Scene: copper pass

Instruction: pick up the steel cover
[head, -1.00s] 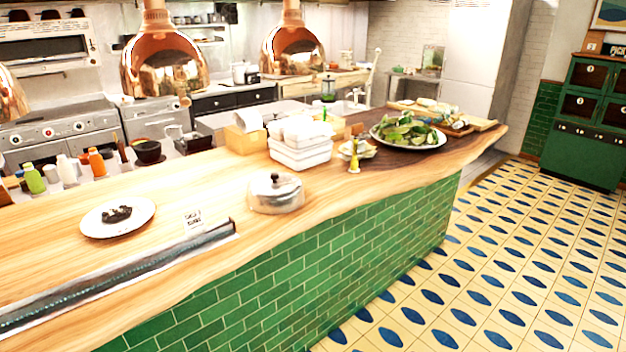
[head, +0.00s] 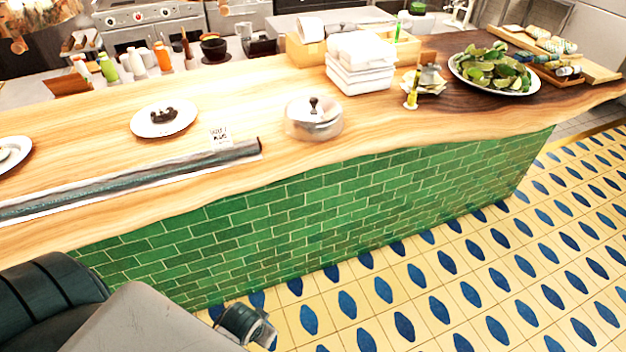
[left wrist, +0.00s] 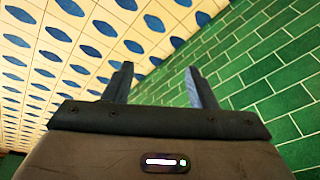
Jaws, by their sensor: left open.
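The steel cover (head: 314,119) is a round, shiny lid with a dark knob on top. It sits on the wooden counter (head: 380,122) near its front edge, in the middle of the head view. My left arm comes in at the lower left of the head view, low in front of the counter and well apart from the cover. In the left wrist view my left gripper (left wrist: 160,85) is open and empty, with its two fingers apart against the green tiles and floor. The cover is not in the left wrist view. My right gripper is in neither view.
A plate with dark food (head: 163,119), a small card (head: 221,137) and a long dark strip (head: 130,180) lie left of the cover. White stacked dishes (head: 360,75), a small yellow bottle (head: 411,97) and a plate of greens (head: 493,72) stand right. The green tiled counter front (head: 330,200) is an obstacle.

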